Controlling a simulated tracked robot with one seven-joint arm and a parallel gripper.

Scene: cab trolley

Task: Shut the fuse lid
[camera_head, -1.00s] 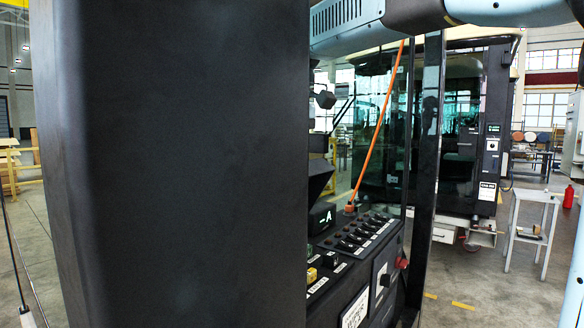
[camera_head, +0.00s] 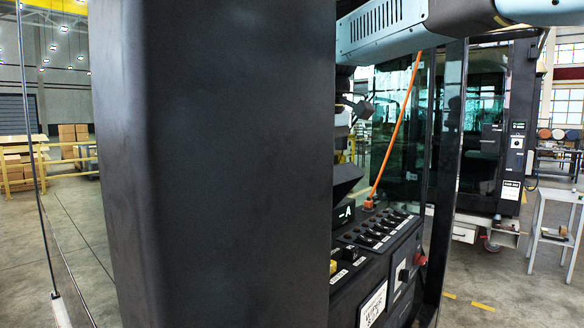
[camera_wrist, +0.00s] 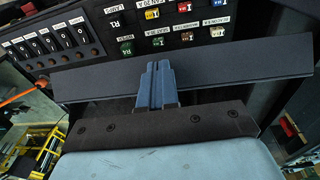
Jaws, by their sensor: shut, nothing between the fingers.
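In the wrist view a long dark flat plate (camera_wrist: 235,66), which looks like the fuse lid, runs across the picture. Above it is a console panel with small coloured blocks (camera_wrist: 187,41) and white labels. My gripper (camera_wrist: 157,68) is shut and empty, its blue fingers together in front of the plate. I cannot tell whether the fingertips touch it. The plate hides what lies behind it. In the head view my gripper is not visible, and I cannot make out the lid there.
The console (camera_head: 375,240) has a row of dark switches, a red knob (camera_head: 420,259) and an orange cable (camera_head: 398,130) rising from it. A dark upright post (camera_head: 450,160) stands beside it. A grey stand (camera_head: 556,215) is at the right, with open floor around it.

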